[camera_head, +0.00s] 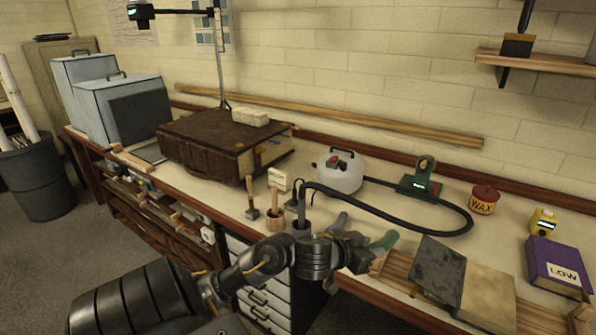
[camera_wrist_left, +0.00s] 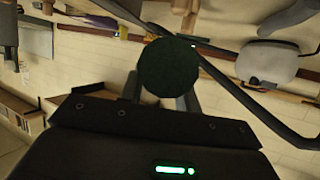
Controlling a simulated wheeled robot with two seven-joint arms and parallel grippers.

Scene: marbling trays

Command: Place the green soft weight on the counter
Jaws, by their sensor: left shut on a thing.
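My left gripper (camera_head: 368,252) reaches over the front edge of the counter (camera_head: 405,224) from the left. It is shut on the green soft weight (camera_head: 384,242), part of which shows as a green shape beside the fingers. In the left wrist view the weight's dark green round end (camera_wrist_left: 168,67) sits between the fingers. The gripper hides the rest of it. I cannot tell from these views whether the weight touches anything below. My right gripper is not in view.
A white jug (camera_head: 340,174) with a black hose stands behind the gripper.

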